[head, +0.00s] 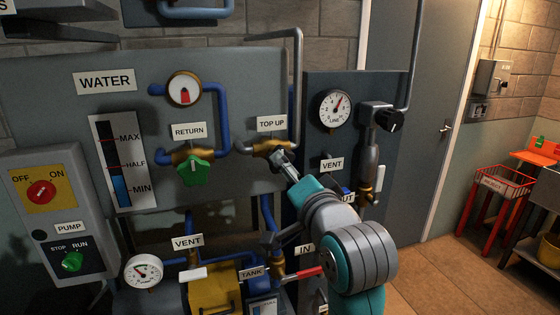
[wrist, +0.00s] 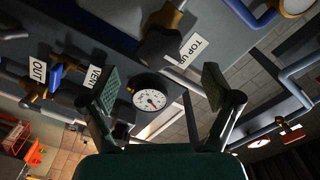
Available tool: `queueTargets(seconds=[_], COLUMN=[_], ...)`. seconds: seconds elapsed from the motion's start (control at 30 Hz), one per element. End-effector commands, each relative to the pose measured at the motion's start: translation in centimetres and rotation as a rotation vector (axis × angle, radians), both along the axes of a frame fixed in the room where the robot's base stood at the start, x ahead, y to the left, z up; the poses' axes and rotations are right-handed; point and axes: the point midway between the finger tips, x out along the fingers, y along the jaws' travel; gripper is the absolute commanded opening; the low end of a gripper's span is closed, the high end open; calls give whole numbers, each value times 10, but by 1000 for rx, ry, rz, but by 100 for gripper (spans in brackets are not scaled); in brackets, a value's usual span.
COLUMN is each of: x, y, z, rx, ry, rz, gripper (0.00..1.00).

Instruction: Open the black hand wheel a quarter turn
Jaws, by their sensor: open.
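The black hand wheel (wrist: 160,47) shows in the wrist view as a dark lobed knob beside the TOP UP label (wrist: 186,54). In the head view the brass TOP UP valve (head: 262,149) sits on the grey panel, and my gripper hides most or all of its wheel. My gripper (head: 283,159) reaches up to this valve from the lower right. In the wrist view my gripper (wrist: 160,84) is open, with its two pads wide apart and nothing between them. The wheel appears beyond the fingertips, toward the top; I cannot tell whether they touch.
A green RETURN wheel (head: 194,170) is left of the valve. A dark panel (head: 330,135) with a LINE gauge (head: 335,110) and a black knob (head: 390,119) stands to the right. Pipes, a TANK label (head: 252,273) and a red lever (head: 305,272) lie below my gripper.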

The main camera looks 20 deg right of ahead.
Motion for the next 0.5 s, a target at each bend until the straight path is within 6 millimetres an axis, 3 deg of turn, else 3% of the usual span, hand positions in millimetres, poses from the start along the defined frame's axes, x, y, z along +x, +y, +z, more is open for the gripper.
queueTargets(seconds=[0.2,0.5], x=[40,70], y=[0,0], z=[0,0], rx=[-1,-1], ry=[1,0], rz=[0,0], gripper=[88,88])
